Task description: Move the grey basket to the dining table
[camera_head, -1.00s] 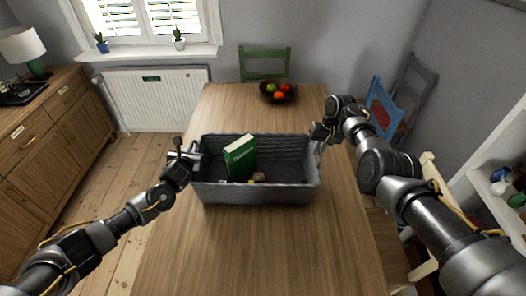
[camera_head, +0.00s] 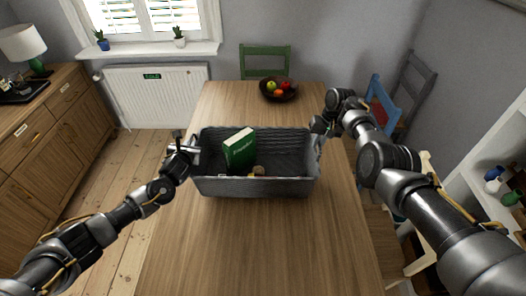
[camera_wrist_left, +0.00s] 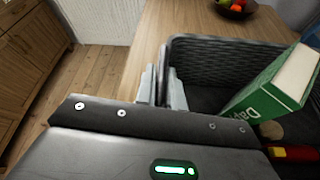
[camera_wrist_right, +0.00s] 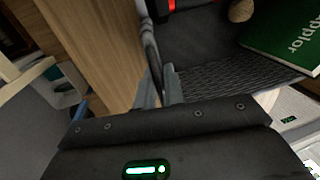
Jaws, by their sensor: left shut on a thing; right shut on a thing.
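The grey woven basket (camera_head: 257,187) is over the wooden dining table (camera_head: 262,240), around its middle; I cannot tell whether it touches the top. A green book (camera_head: 239,150) stands tilted inside, with a small brown round thing (camera_head: 259,170) and a red and yellow item (camera_wrist_left: 293,153). My left gripper (camera_head: 190,150) is shut on the basket's left rim, also seen in the left wrist view (camera_wrist_left: 163,90). My right gripper (camera_head: 318,130) is shut on its right rim, also seen in the right wrist view (camera_wrist_right: 160,90).
A dark fruit bowl (camera_head: 279,95) stands at the table's far end. A green chair (camera_head: 265,62) is behind it, and a blue chair (camera_head: 384,108) is at the right. A wooden sideboard (camera_head: 50,130) is at the left. The near tabletop is clear.

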